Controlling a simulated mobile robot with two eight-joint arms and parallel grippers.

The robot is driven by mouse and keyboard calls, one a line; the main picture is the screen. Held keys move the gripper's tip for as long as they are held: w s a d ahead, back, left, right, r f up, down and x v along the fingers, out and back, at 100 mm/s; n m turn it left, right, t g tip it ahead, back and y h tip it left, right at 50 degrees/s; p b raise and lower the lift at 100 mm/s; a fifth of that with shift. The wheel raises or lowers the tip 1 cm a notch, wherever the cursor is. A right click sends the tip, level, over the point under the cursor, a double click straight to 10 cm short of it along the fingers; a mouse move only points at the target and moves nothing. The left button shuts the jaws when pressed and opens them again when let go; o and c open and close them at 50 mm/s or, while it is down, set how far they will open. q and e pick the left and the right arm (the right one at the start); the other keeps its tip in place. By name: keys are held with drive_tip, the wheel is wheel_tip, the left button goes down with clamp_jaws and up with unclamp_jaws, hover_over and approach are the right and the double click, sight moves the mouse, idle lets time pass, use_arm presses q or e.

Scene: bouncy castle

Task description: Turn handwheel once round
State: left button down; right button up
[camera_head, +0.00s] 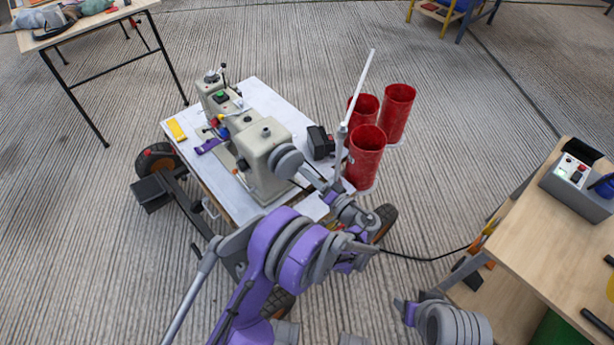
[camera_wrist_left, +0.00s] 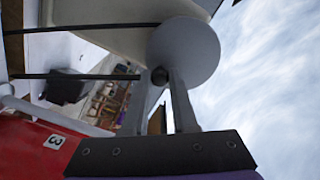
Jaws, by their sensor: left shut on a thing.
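The handwheel (camera_head: 287,160) is a grey disc on the right end of a cream sewing machine (camera_head: 262,145), which stands on a white table top. In the left wrist view the handwheel (camera_wrist_left: 190,52) shows face on, with a small dark round knob (camera_wrist_left: 160,76) near its lower left edge. My left gripper (camera_head: 312,176) reaches the wheel from the lower right. In the left wrist view its two grey fingers (camera_wrist_left: 163,82) are at either side of the knob, shut on it. The fingers partly cover the wheel's lower face. My right gripper does not show.
Several red cylinders (camera_head: 366,158) and a thin white pole (camera_head: 357,90) stand close right of the machine. A black box (camera_head: 320,142) lies behind the wheel. A wooden table (camera_head: 555,245) with a grey control box (camera_head: 578,180) is at right. The floor between is mostly clear.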

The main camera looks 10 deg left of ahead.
use_arm(q)
drive_tip(key=shift+d+r+n, duration=0.1)
drive_tip(key=shift+r+n, duration=0.1)
drive_tip(key=shift+n, duration=0.5)
drive_tip(key=shift+w, duration=0.1)
drive_tip(key=c, duration=0.7)
unclamp_jaws()
drive_tip(key=p+v, duration=0.1)
drive_tip(key=v, duration=1)
